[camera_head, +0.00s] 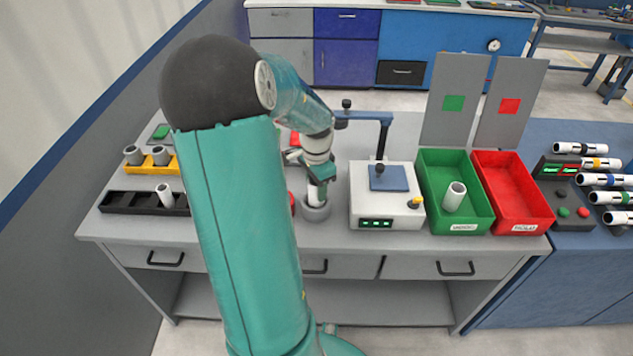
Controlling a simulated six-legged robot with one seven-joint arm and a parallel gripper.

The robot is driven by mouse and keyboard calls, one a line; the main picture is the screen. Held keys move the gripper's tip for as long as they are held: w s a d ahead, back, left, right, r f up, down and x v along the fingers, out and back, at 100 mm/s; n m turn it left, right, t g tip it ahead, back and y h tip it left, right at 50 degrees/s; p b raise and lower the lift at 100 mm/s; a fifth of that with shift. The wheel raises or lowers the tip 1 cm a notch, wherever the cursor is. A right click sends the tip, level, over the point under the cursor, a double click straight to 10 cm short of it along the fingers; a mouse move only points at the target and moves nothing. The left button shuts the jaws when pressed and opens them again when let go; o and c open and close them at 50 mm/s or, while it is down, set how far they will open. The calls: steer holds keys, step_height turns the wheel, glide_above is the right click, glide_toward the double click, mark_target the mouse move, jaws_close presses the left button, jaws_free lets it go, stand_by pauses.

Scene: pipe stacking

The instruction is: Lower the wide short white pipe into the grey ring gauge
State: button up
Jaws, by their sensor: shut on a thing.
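My gripper (319,178) is at the end of my teal arm, pointing down over the table just left of the white measuring device. It is shut on a white pipe (314,194), which shows below the fingers. The grey ring gauge (317,212) stands on the table directly under it. The pipe's lower end meets the ring's opening in the picture; how deep it sits inside I cannot tell. The gripper hides the pipe's upper part.
The white device (385,212) with a blue arm stands close on the right. Beyond it are a green bin (475,215) holding a pipe (454,196) and a red bin (520,215). A black rack (118,201) and yellow rack (150,167) with pipes are at left.

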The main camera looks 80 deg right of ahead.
steer(key=shift+f, duration=0.25)
stand_by(0.7)
steer(key=o, duration=1.1)
steer(key=shift+c, duration=0.2)
step_height(320, 180, up, 14)
steer(key=shift+f, duration=0.1)
